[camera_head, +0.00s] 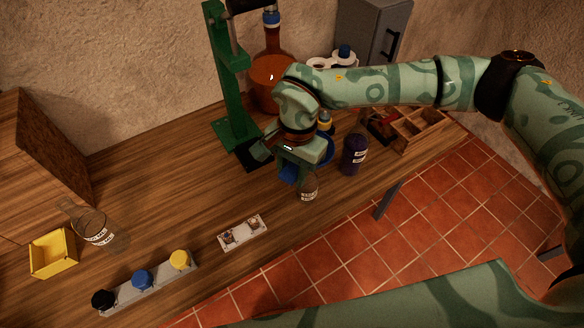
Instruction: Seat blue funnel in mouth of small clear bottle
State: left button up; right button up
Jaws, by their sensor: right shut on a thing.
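My right gripper (291,168) reaches down over the table from the arm at the upper right. It is shut on the blue funnel (288,175), of which only a small blue part shows below the gripper. The small clear bottle (309,189), with a pale label, stands upright close to the right of the funnel. The gripper partly covers the space between them, and I cannot tell whether funnel and bottle touch. The funnel does not appear to be in the bottle's mouth. My left gripper is not in view.
A green stand (228,90) and an amber flask (270,78) are behind. A dark purple jar (354,155) stands right of the bottle.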

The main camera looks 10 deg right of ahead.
jog(key=shift+f, duration=0.3)
jog(key=o, duration=0.9)
jog(key=shift+r, duration=0.1)
jog(key=r, duration=0.5)
jog(key=w+d+r, duration=0.1)
jog(key=r, duration=1)
jog(key=shift+w+d+b, duration=0.25)
jog(key=shift+b, duration=0.05)
